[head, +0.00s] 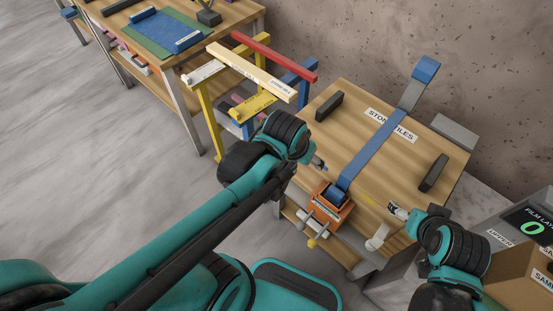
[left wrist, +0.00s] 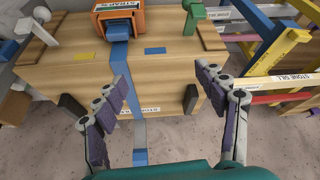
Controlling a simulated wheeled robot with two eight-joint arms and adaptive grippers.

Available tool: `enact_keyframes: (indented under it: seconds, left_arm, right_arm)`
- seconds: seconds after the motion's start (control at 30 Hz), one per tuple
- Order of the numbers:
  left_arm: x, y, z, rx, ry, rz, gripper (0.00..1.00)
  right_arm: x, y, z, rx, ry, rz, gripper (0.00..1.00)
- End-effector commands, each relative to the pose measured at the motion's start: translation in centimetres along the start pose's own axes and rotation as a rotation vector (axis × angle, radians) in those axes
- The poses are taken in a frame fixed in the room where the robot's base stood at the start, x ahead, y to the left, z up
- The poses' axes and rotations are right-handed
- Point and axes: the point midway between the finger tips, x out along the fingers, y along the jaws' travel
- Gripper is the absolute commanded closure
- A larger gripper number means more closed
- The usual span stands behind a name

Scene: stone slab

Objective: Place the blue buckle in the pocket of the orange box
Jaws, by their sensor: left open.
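The orange box (head: 346,215) stands at the front edge of the wooden top; it also shows at the top of the left wrist view (left wrist: 100,25). A blue block that looks like the buckle (head: 336,195) sits in the box's opening, at the near end of a blue strap (head: 372,150); the left wrist view shows it too (left wrist: 122,27). How deep it sits I cannot tell. My left gripper (head: 320,164) is over the top, left of the strap; in its wrist view it is open and empty (left wrist: 162,78). My right gripper (head: 397,211) is right of the box, its jaws unclear.
The wooden top (head: 350,105) carries two dark bars, one on each side of the strap. Beyond its back edge is a blue end piece (head: 426,68) on a grey part. A yellow frame with bars (head: 250,75) stands to the left, cartons (head: 520,270) at lower right.

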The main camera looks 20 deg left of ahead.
Motion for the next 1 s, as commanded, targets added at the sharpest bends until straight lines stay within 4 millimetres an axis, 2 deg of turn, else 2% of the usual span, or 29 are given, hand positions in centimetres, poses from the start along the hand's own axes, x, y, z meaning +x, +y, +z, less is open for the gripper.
enact_keyframes:
  seconds: [0.1,0.3,1.0]
  left_arm:
    - [-2.5,-2.4,2.0,-0.048,0.076,-0.027,0.28]
    - [-4.4,-4.5,4.0,-0.094,0.161,-0.061,0.28]
    - [-4.7,-4.9,4.5,-0.103,0.182,-0.069,0.28]
  right_arm:
    - [0.0,0.0,0.0,0.0,0.0,0.0,0.23]
    - [0.0,0.0,0.0,0.0,0.0,0.0,0.23]
    - [0.0,0.0,0.0,0.0,0.0,0.0,0.23]
